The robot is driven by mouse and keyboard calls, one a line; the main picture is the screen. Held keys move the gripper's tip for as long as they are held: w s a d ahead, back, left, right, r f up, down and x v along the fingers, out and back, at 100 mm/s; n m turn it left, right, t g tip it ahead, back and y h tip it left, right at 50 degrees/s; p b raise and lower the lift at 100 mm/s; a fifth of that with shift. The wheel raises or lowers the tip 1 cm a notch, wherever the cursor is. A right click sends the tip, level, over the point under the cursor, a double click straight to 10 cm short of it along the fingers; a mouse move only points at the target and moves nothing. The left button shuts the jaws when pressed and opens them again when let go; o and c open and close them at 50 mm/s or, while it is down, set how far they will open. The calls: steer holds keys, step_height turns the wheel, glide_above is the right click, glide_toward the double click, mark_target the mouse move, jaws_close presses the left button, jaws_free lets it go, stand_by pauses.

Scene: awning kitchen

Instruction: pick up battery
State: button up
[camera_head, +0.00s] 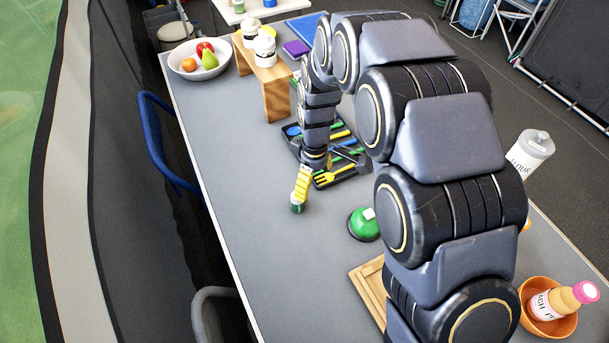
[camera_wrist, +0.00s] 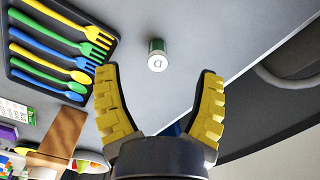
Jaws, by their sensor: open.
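The battery (camera_wrist: 157,55) is a small green and white cylinder with a pale end. In the wrist view it lies just beyond the fingertips, centred between them. My gripper (camera_wrist: 157,78) has yellow ribbed fingers, spread open and empty. In the head view the battery (camera_head: 297,207) stands on the grey table just below the fingers of my gripper (camera_head: 301,190). From that angle the fingers overlap its upper part, and I cannot tell whether they touch it.
A black tray (camera_wrist: 50,59) of colourful forks and spoons lies beside the battery. A green round object (camera_head: 363,224) sits to the right. A wooden stand (camera_head: 265,86) and a white fruit bowl (camera_head: 183,59) are further back. The table to the left is clear.

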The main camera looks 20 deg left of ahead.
mark_target(297, 203)
steer(key=a+f+n, duration=0.1)
steer(key=a+f, duration=0.1)
steer(key=a+f+n, duration=0.1)
steer(key=a+f, duration=0.1)
steer(key=f, duration=0.1)
steer(key=shift+w+a, duration=0.1)
steer(key=shift+w, duration=0.1)
steer(key=shift+a+f, duration=0.15)
steer(key=shift+f, duration=0.15)
steer(key=f, duration=0.7)
steer(key=shift+w+d+f, duration=0.2)
jaws_close()
